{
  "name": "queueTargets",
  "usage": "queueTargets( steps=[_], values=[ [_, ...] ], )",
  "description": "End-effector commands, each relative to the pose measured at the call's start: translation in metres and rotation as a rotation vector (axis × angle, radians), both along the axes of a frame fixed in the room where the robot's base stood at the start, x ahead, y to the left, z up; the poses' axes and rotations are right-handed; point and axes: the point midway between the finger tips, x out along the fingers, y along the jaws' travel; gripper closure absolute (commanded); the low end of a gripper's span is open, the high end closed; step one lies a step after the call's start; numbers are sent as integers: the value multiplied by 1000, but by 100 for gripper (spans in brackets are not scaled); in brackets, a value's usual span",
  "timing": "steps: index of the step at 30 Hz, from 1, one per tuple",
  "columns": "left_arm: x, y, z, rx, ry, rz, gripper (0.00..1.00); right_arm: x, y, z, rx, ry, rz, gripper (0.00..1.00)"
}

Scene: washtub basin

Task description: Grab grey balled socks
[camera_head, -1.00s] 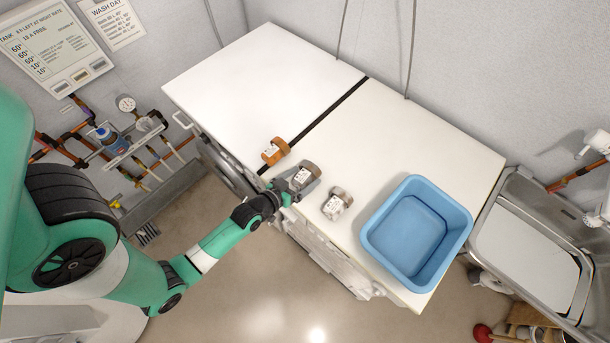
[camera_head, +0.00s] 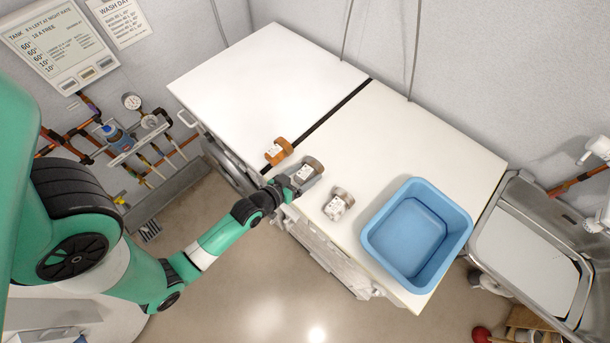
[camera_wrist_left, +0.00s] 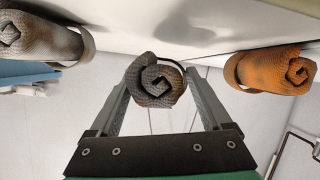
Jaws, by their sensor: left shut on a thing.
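The grey balled socks (camera_head: 309,172) are at the front edge of the white worktop, the middle of three rolled pairs. In the left wrist view the grey roll (camera_wrist_left: 157,82) shows its spiral end between my two fingers. My left gripper (camera_head: 294,184) reaches in from the front and is shut on this roll. Whether the roll still touches the top I cannot tell. My right gripper is not in view.
Orange balled socks (camera_head: 278,151) lie to the left and pale grey ones (camera_head: 339,204) to the right, both close by. A blue basin (camera_head: 414,235) stands further right on the worktop (camera_head: 375,140). A metal sink (camera_head: 535,245) is beyond. The back of the top is clear.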

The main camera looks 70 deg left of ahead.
Motion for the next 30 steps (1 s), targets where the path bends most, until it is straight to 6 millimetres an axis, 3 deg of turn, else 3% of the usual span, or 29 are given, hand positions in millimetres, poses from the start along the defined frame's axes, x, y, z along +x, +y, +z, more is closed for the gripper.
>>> queueTargets(
  steps=[7,10,14,21,30],
  values=[
    [-46,-33,70,0,2,-3,72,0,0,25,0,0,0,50],
    [-77,-55,75,2,7,-10,72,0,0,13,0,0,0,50],
    [-99,-71,85,3,2,-12,72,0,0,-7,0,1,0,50],
    [-111,-81,94,-1,9,-13,72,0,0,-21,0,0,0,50],
    [-115,-80,101,1,-1,0,72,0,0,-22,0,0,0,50]
  ],
)
